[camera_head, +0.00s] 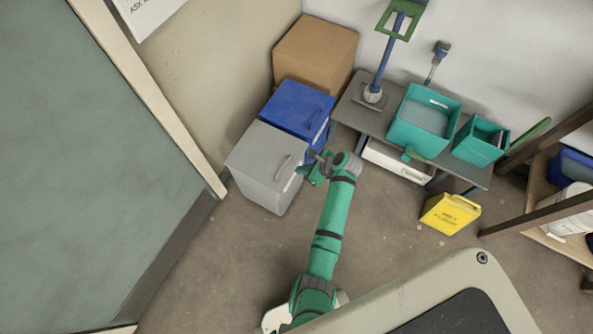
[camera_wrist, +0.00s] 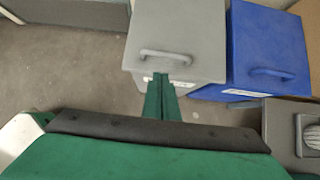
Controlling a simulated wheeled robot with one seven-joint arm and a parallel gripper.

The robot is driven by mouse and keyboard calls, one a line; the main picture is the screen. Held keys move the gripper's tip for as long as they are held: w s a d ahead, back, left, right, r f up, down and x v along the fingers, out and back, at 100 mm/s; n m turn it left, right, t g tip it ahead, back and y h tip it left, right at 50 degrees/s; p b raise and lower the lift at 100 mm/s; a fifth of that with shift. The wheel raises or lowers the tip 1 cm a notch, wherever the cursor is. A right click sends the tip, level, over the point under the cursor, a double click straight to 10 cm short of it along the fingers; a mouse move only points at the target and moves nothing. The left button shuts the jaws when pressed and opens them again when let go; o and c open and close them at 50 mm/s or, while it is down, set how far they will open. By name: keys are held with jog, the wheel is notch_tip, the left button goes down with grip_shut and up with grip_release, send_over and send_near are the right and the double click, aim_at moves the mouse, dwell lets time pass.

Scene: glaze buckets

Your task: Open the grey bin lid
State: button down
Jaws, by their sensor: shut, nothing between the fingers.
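The grey bin (camera_head: 268,170) stands on the floor beside the blue bin, its lid shut flat. A grey bar handle (camera_head: 284,168) sits on the lid near one edge. In the wrist view the grey lid (camera_wrist: 178,25) fills the top middle and its handle (camera_wrist: 166,56) crosses near the front edge. My gripper (camera_wrist: 160,80) is shut and empty, its fingertips appearing just short of the handle in that view. In the head view my gripper (camera_head: 310,170) is just right of the grey bin. Whether the fingers touch anything is hard to tell.
A blue lidded bin (camera_head: 298,108) stands right behind the grey one, with a cardboard box (camera_head: 316,52) behind that. A low bench (camera_head: 365,116) holds teal tubs (camera_head: 424,120). A yellow container (camera_head: 450,213) stands on the floor. Open floor (camera_head: 200,270) lies in front of the grey bin.

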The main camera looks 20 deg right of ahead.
send_near(283, 172)
jog(key=x, duration=0.5)
jog(key=shift+w+a, duration=0.1)
